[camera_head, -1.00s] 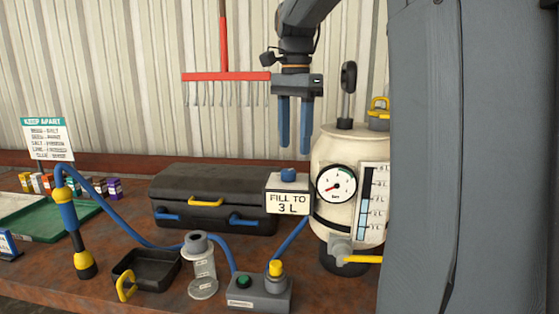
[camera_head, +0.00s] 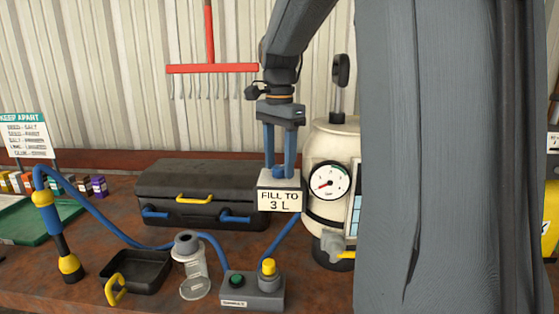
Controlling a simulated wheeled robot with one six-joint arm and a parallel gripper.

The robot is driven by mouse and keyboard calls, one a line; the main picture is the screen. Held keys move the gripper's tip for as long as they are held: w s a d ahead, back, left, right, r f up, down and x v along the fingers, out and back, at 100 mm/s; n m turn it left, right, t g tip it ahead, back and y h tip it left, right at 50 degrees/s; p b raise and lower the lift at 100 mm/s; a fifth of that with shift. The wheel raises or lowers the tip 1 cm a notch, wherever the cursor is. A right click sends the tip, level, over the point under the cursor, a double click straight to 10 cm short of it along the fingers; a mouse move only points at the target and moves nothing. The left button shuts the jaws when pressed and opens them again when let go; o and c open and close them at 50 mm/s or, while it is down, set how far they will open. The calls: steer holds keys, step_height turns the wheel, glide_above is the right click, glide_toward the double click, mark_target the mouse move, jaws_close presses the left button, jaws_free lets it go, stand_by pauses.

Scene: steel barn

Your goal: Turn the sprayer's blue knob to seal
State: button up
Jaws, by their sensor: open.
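The sprayer (camera_head: 326,150) is a cream tank with a round gauge (camera_head: 328,182) and a black handle on top, partly hidden on its right by a grey part. The blue knob (camera_head: 278,172) sits on top of a block whose front bears a "FILL TO 3 L" sign (camera_head: 279,200), at the tank's left. My gripper (camera_head: 279,170) points straight down with its blue fingers at the knob, one on either side of it. The fingers look apart. Whether they touch the knob cannot be told.
A black case (camera_head: 200,186) stands behind and left. A blue hose (camera_head: 110,224) crosses the rusty table to a wand (camera_head: 55,238). A black tray (camera_head: 143,268), a clear cup (camera_head: 192,270) and a grey button box (camera_head: 253,290) stand in front.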

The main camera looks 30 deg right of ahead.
steer(key=shift+c, duration=0.2)
steer(key=c, duration=1)
steer(key=shift+n, duration=0.3)
steer(key=n+p, duration=0.2)
steer(key=shift+s+r+n+p, duration=0.1)
steer(key=shift+r+n+p, duration=0.05)
steer(key=shift+n+p, duration=0.15)
steer(key=n+p, duration=0.2)
steer(key=n, duration=0.1)
steer(key=shift+n, duration=0.3)
steer(key=n+p, duration=0.2)
steer(key=n, duration=0.1)
steer(key=shift+n, duration=0.3)
steer(key=shift+n+p, duration=0.9)
steer(key=shift+n, duration=1)
